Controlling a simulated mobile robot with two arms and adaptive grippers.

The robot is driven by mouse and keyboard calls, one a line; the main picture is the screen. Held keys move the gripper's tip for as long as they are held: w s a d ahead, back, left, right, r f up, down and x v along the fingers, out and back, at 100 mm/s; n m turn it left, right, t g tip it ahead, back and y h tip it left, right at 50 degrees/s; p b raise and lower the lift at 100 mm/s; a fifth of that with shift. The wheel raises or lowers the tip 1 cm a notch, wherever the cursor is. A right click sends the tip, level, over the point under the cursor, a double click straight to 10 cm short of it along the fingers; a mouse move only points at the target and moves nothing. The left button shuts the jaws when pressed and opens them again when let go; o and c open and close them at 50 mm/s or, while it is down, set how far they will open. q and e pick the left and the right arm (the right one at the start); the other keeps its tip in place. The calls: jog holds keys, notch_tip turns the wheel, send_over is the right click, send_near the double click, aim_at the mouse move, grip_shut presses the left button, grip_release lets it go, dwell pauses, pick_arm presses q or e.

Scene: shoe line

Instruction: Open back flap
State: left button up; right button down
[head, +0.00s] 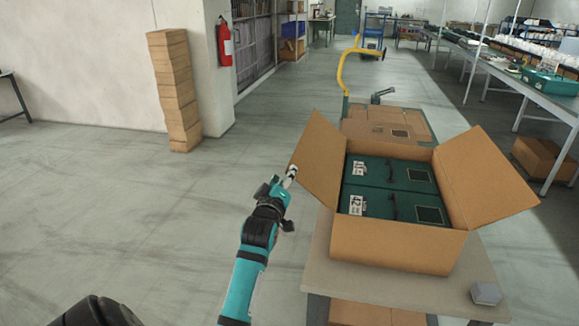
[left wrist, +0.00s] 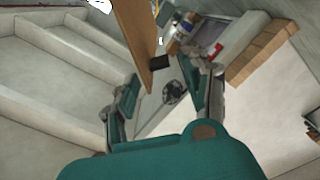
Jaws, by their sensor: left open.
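An open brown carton (head: 390,247) stands on a small table and holds dark green shoe boxes (head: 390,205) with labels. Its left flap (head: 318,160) and right flap (head: 482,178) stand up and lean outward. I cannot clearly make out the back flap; brown cardboard (head: 385,125) shows just behind the carton. My left gripper (head: 291,176) is open beside the outer side of the left flap, near its lower left corner. In the left wrist view, a brown cardboard panel (left wrist: 138,38) reaches down near the open fingers (left wrist: 165,90). My right gripper is not in view.
The table (head: 318,262) has a grey object (head: 486,293) at its front right corner. A yellow-handled cart (head: 345,72) is behind. Stacked boxes (head: 175,90) stand by the left wall. A long workbench (head: 500,75) runs along the right. The floor left of the table is clear.

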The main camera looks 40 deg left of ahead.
pick_arm(q)
jog(key=shift+x, duration=2.8)
jog(key=shift+f, duration=0.1)
grip_shut()
